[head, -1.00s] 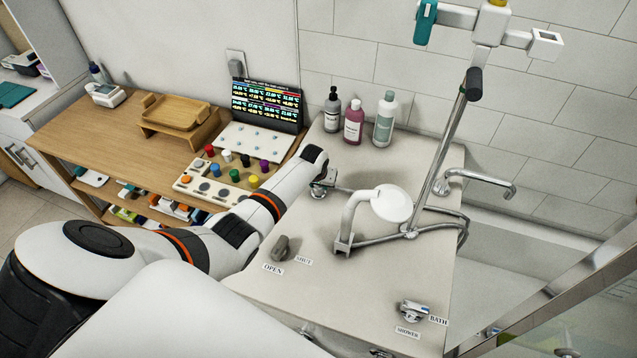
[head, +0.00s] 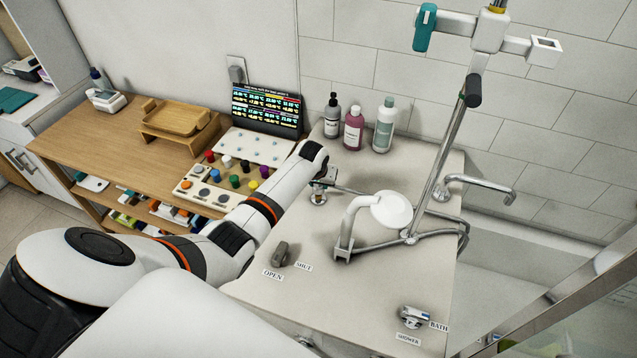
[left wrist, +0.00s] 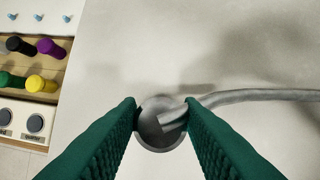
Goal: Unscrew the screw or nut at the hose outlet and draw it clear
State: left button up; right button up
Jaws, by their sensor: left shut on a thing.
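The hose outlet (head: 318,199) is a small round metal fitting on the counter, below my left gripper (head: 322,183) in the head view. In the left wrist view, the green ridged fingers of my left gripper (left wrist: 162,108) are shut on a round grey metal piece (left wrist: 150,132), which seems to be the nut. The grey hose (left wrist: 250,96) runs to it from the right and crosses over it. In the head view the hose (head: 356,192) runs from the outlet behind the shower head (head: 392,210). Whether the nut is off its thread is hidden.
Several bottles (head: 354,128) stand behind the outlet. A button panel (head: 200,192) and a screen (head: 266,109) are at left. A lever (head: 280,254) lies between OPEN and SHUT labels. A bath/shower knob (head: 414,317) is at front right. The counter (head: 355,285) is otherwise bare near the front.

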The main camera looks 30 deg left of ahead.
pick_arm(q)
jog(key=shift+r, duration=3.05)
